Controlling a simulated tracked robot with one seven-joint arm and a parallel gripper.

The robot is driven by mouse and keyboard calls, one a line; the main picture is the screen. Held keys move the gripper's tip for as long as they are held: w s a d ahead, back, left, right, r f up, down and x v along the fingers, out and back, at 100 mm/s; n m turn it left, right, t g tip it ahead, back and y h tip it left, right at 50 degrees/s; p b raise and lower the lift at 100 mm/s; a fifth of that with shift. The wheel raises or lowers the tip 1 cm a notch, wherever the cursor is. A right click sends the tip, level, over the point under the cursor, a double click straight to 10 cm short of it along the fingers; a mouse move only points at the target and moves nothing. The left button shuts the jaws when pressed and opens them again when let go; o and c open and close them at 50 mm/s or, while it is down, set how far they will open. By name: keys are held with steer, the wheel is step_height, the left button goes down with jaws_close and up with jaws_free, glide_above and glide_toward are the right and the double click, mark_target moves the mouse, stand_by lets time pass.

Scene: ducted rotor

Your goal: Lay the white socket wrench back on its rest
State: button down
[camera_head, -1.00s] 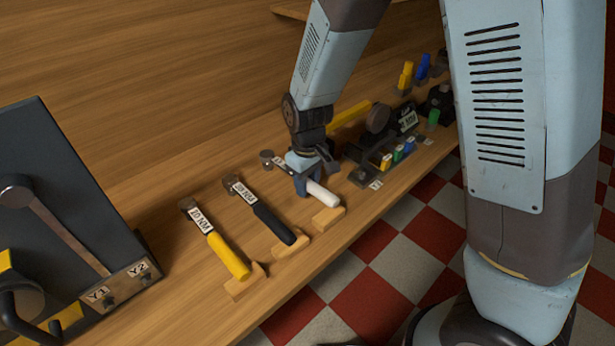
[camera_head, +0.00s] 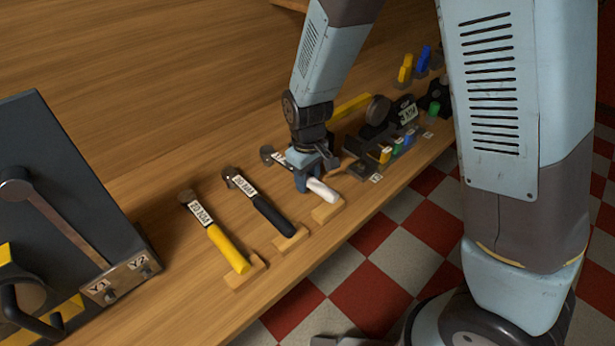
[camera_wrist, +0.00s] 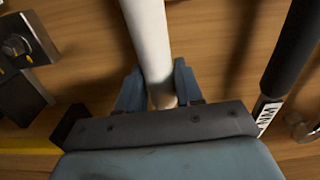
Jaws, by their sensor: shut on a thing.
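The white socket wrench shows in the head view with its white handle (camera_head: 322,190) pointing to the lower right and its grey head (camera_head: 267,153) at the upper left. My gripper (camera_head: 307,182) is shut on it at the handle's inner end. In the wrist view the white handle (camera_wrist: 149,45) runs up from between the two blue fingers (camera_wrist: 158,92). A wooden rest (camera_head: 327,210) lies below the outer end of the handle. Whether the handle touches this rest cannot be told. My gripper hides the middle of the wrench.
A black-handled wrench (camera_head: 272,215) and a yellow-handled wrench (camera_head: 229,250) lie on wooden rests to the left. A dark fixture with coloured parts (camera_head: 385,155) stands close on the right. A dark panel box (camera_head: 60,200) is at far left.

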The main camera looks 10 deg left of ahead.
steer(key=c, duration=0.6)
jaws_free()
steer(key=shift+c, duration=0.2)
step_height(320, 180, up, 14)
steer(key=w+d+r+m+t+y, duration=0.1)
steer(key=d+r+m, duration=0.1)
steer(key=d+r, duration=0.55)
steer(key=s+d+r+m+t, duration=0.2)
steer(key=s+d+r+m, duration=0.2)
steer(key=d, duration=0.7)
steer(key=s+d+r+m+t+h, duration=0.1)
steer(key=s+d+r+m, duration=0.3)
steer(key=s+d, duration=0.4)
steer(key=d+r+t, duration=0.1)
steer(key=d, duration=0.3)
steer(key=shift+m+t, duration=0.3)
